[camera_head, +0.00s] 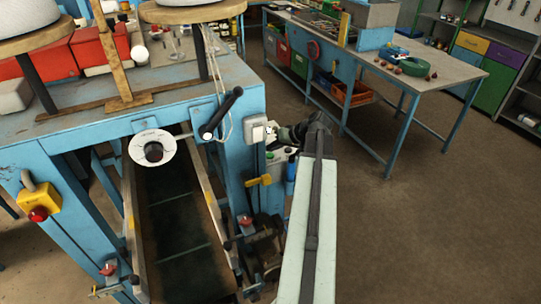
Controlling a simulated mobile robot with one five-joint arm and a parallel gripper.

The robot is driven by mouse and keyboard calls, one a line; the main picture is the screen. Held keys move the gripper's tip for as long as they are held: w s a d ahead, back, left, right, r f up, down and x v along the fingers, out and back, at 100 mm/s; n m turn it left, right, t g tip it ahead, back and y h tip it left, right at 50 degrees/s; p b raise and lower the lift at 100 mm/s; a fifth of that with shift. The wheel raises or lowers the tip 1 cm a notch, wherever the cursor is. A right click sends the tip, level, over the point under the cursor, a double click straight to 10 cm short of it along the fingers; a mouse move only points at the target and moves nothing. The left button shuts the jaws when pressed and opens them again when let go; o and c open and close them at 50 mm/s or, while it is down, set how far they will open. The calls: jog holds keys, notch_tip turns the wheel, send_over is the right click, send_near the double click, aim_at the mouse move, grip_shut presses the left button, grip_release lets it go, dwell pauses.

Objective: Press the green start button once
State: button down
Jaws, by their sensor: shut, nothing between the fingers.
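A yellow box with a red button (38,212) hangs at the left post. A black lever (221,113) sticks out left of the switch box. A white dial (153,149) sits above the dark conveyor belt (178,235). A workbench (430,72) stands behind; the floor at right is clear.

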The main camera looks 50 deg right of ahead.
jog(key=shift+f+b, duration=0.45)
